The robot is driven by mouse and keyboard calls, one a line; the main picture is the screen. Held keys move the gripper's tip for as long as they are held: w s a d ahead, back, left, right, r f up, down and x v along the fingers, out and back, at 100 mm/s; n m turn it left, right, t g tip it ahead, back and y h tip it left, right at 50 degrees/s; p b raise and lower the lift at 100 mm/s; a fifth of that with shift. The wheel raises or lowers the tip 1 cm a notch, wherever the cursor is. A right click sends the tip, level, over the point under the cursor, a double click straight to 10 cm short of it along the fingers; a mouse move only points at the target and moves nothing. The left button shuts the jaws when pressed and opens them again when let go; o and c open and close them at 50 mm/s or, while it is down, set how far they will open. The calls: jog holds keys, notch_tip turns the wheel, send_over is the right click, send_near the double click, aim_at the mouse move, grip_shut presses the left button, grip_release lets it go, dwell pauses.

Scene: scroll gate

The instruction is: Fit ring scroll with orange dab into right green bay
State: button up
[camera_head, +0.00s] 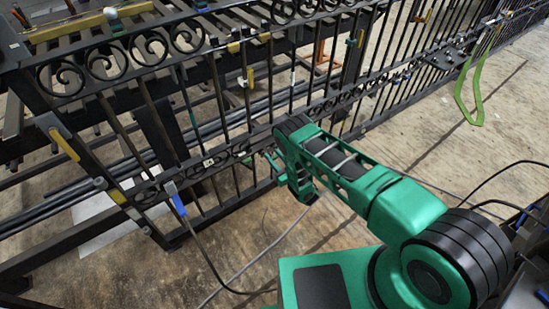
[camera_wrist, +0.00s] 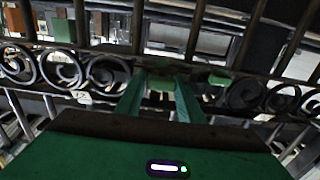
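My gripper (camera_wrist: 162,88) reaches into the gate's lower scroll row (camera_wrist: 108,72) in the wrist view. Its two green fingers stand apart, with a small green piece and dark metal showing between or behind them. I cannot tell whether they grip anything. Other green pieces show right of the fingers (camera_wrist: 220,79) and higher at the left (camera_wrist: 64,31). Which one marks the right green bay is unclear. In the head view my gripper (camera_head: 274,163) is at the gate's lower band, mostly hidden by my wrist. No orange dab on a ring scroll can be made out.
The black gate (camera_head: 215,95) runs from lower left to upper right. An upper row of scrolls (camera_head: 140,47) sits at the left. A green loop (camera_head: 470,92) hangs at the right. Cables lie on the floor (camera_head: 230,255). A blue-handled tool (camera_head: 178,203) hangs on the gate.

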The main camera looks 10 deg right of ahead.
jog(key=shift+o, duration=1.2)
jog(key=v, duration=1)
jog(key=shift+s+d, duration=0.2)
jog(key=shift+s, duration=0.15)
